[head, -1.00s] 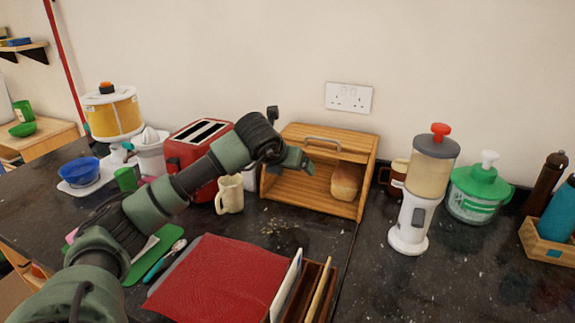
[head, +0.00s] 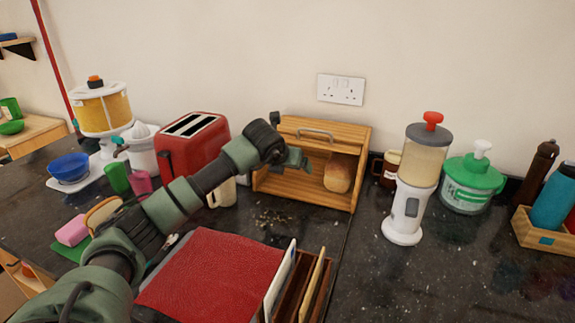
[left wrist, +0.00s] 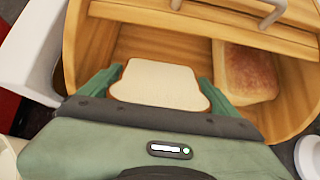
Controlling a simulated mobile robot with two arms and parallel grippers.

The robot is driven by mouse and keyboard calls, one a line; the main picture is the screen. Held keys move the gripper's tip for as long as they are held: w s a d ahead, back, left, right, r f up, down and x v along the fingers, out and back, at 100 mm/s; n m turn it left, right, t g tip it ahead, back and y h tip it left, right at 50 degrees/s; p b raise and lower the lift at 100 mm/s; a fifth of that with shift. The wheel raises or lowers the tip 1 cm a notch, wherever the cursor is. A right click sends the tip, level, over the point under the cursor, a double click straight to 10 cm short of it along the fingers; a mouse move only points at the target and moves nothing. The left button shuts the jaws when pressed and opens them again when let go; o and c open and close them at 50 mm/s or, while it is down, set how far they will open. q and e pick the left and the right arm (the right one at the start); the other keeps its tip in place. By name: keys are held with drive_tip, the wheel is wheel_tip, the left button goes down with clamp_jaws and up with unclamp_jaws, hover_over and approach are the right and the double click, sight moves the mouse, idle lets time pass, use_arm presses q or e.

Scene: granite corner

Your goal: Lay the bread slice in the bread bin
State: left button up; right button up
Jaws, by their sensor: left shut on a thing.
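The wooden bread bin (head: 262,180) stands open against the wall, with its handled front raised. A brown loaf (head: 338,174) sits in its right part and also shows in the left wrist view (left wrist: 243,72). My left gripper (head: 300,160) is at the bin's opening, left of the loaf. In the left wrist view, its green fingers (left wrist: 160,90) are shut on a pale bread slice (left wrist: 157,82) with a brown crust. The slice is over the bin's interior, apart from the loaf. In the head view my gripper hides it. My right gripper is not in view.
A red toaster (head: 190,145) and a cream mug (head: 222,193) stand left of the bin. A brown mug (head: 391,167) and a white dispenser (head: 408,190) stand to its right. Another bread slice (head: 103,213) and a pink block (head: 73,231) are at the left.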

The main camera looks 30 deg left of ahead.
use_arm(q)
drive_tip(key=shift+b+x, duration=1.45)
drive_tip(key=shift+x, duration=1.4)
drive_tip(key=shift+s, duration=0.1)
drive_tip(key=o, duration=1.1)
drive_tip(key=shift+c, duration=0.2)
drive_tip(key=shift+p+v, duration=0.45)
drive_tip(key=shift+v, duration=0.9)
drive_tip(key=shift+s+f+p+v, duration=0.1)
drive_tip(key=shift+f+p+v, duration=0.05)
drive_tip(key=shift+v, duration=0.9)
drive_tip(key=shift+s+f+p+v, duration=0.1)
drive_tip(key=shift+s+f+v, duration=0.05)
drive_tip(key=shift+v, duration=0.9)
drive_tip(key=shift+s+f+p+v, duration=0.1)
drive_tip(key=shift+p+v, duration=0.05)
drive_tip(key=shift+v, duration=0.9)
drive_tip(key=shift+d, duration=0.1)
drive_tip(key=shift+r, duration=0.1)
